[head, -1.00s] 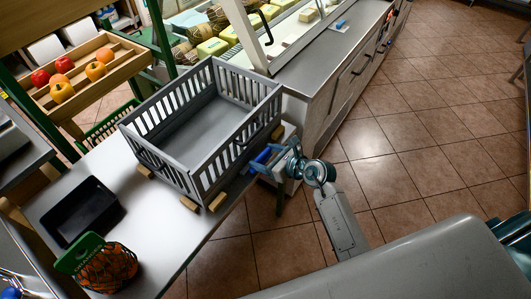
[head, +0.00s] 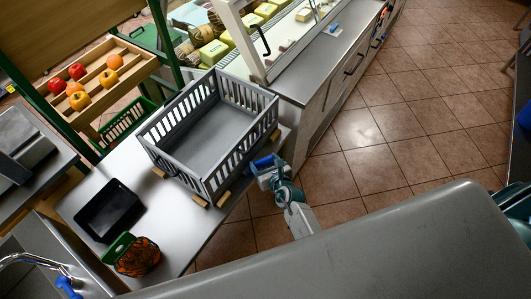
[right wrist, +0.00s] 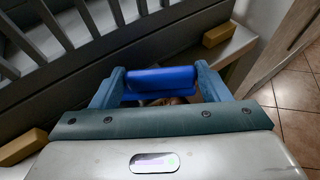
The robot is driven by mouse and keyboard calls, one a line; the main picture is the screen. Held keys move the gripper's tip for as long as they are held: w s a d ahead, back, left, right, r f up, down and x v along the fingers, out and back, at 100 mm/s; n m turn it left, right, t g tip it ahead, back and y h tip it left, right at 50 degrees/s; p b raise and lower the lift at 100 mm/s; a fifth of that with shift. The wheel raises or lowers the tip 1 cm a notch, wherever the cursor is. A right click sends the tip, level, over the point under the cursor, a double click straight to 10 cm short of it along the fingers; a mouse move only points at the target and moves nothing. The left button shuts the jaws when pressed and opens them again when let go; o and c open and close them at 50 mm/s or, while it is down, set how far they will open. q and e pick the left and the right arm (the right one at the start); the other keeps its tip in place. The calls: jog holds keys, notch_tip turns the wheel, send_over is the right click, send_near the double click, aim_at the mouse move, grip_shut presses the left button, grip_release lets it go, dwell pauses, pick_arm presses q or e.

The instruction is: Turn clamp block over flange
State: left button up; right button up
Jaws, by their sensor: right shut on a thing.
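A grey slatted crate (head: 196,160) stands on the light table. My right gripper (head: 266,166) is at the table's right edge, beside the crate's near right corner, and shut on a blue block (head: 262,161). In the right wrist view the blue block (right wrist: 160,80) spans between the two fingers, close in front of the crate's slatted wall (right wrist: 60,50). I cannot tell whether the block touches the crate or covers a flange; its underside is hidden. My left gripper is not in view.
A black tray (head: 108,210) and a net bag of orange produce (head: 139,257) lie on the table's left. A glass-fronted counter (head: 325,65) stands behind; the tiled floor (head: 400,150) is open.

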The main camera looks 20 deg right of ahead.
jog(key=r+m+p, duration=0.1)
jog(key=p, duration=0.1)
jog(key=shift+w+a+r+h+p, duration=0.1)
jog(key=shift+a+h+p, duration=0.05)
jog(key=shift+h+p, duration=0.25)
jog(key=shift+h, duration=0.4)
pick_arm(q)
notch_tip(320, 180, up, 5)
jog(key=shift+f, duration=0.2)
pick_arm(e)
jog(key=shift+f+m+h, duration=0.35)
jog(key=shift+m+h, duration=0.25)
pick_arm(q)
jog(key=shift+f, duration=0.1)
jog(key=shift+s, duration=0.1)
pick_arm(e)
jog(key=shift+s+f, duration=0.1)
jog(key=shift+s, duration=0.2)
jog(key=o, duration=1)
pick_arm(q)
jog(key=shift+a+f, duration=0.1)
pick_arm(e)
jog(key=shift+s+f, duration=0.1)
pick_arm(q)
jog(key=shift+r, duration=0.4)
pick_arm(e)
jog(key=shift+v, duration=3.7)
